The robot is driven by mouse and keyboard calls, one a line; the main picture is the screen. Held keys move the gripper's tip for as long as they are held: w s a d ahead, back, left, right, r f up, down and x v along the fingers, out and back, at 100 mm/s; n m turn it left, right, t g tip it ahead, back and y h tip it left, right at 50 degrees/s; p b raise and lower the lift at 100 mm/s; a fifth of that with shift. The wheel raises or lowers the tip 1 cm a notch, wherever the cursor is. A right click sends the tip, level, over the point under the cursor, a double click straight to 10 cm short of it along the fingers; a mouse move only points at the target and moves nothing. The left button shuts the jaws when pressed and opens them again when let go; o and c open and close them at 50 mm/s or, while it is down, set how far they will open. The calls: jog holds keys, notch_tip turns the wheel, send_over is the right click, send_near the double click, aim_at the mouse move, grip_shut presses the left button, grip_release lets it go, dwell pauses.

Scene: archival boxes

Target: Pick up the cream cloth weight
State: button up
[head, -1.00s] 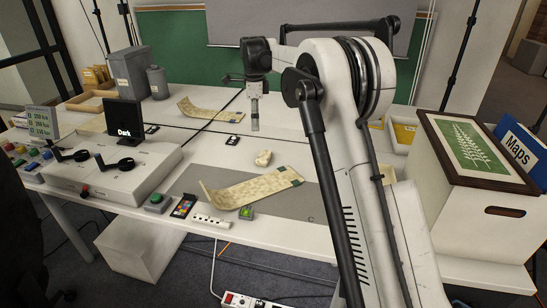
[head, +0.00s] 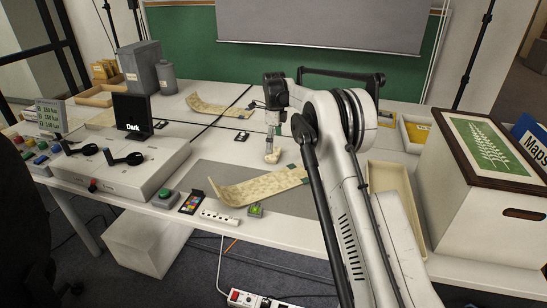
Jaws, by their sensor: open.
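The cream cloth weight (head: 272,156) lies on the table's grey mat, just behind a curled, pale patterned sheet (head: 258,188). My gripper (head: 271,147) points down right over the weight, with its fingertips at or just above it. It is open. Whether the fingers touch the weight or stand on both sides of it is too small to tell. My arm reaches in from the lower right and covers the table to the right of the weight.
A console (head: 120,170) with a dark display (head: 132,117) stands on the left. An empty tray (head: 392,180) and a large box (head: 487,222) with a framed leaf picture stand on the right.

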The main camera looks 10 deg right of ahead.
aim_at(273, 155)
jog(key=shift+w+a+f+b, duration=0.15)
jog(key=shift+f+b, duration=0.15)
jog(key=shift+f, duration=1.2)
jog(key=shift+w+d+f+b, duration=0.1)
jog(key=shift+f+b, duration=0.15)
jog(key=shift+f, duration=1.25)
jog(key=c, duration=1.6)
